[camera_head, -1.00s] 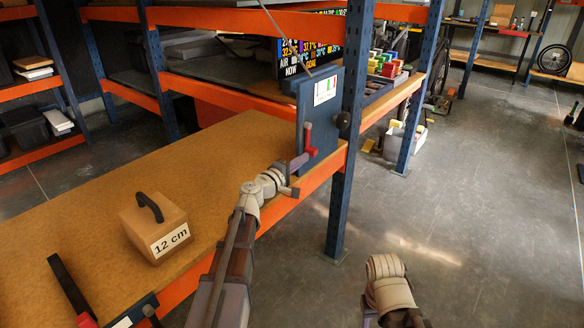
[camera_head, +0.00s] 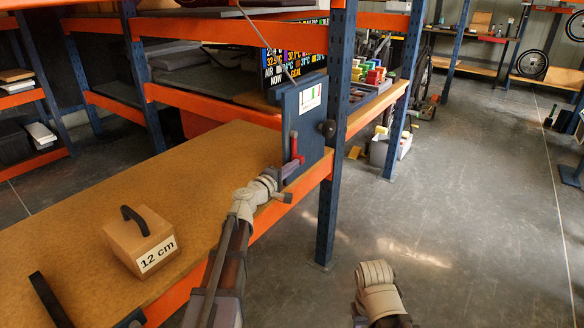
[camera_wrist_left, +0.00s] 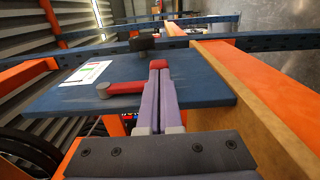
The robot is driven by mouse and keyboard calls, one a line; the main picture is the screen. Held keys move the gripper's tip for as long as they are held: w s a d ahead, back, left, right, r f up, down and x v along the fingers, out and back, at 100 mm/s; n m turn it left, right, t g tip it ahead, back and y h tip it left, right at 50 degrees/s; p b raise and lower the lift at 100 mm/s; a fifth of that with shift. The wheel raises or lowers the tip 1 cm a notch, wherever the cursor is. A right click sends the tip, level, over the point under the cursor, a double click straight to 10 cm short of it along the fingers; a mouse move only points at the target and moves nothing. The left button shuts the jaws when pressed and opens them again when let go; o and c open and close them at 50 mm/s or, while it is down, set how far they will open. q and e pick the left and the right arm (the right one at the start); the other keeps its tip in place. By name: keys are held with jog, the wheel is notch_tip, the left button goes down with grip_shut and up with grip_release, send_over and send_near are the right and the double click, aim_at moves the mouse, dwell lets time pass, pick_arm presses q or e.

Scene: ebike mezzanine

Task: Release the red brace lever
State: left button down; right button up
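The red brace lever (camera_head: 296,150) is on the face of an upright blue panel (camera_head: 314,125) at the end of the wooden shelf. In the left wrist view, its red arm (camera_wrist_left: 126,88) runs from a grey round cap to a red end at my fingertips. My left gripper (camera_head: 290,169) reaches it from below. In the left wrist view, the purple fingers (camera_wrist_left: 159,85) are close together at the lever's red end and appear shut on it; they hide part of the handle. My right arm shows at the lower middle of the head view, but its fingers do not.
A box marked 12 cm (camera_head: 142,240) with a black handle sits on the wooden shelf (camera_head: 190,175). A blue post (camera_head: 330,200) stands right of the panel. An orange beam (camera_head: 270,215) edges the shelf.

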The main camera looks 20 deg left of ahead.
aim_at(302, 161)
pick_arm(q)
jog(key=x, duration=0.2)
jog(key=f+x, duration=0.1)
jog(key=x, duration=0.1)
jog(key=shift+b, duration=0.4)
jog(key=shift+w+d+r, duration=0.1)
jog(key=shift+w+d, duration=0.1)
jog(key=shift+w, duration=0.45)
jog(key=shift+r+p+x, duration=0.15)
jog(key=shift+p+x, duration=0.05)
jog(key=shift+x, duration=0.45)
jog(key=shift+r+p+x, duration=0.15)
jog(key=shift+p+x, duration=0.05)
jog(key=shift+x, duration=0.45)
jog(key=v, duration=0.7)
jog(key=shift+s, duration=0.35)
jog(key=shift+a, duration=0.1)
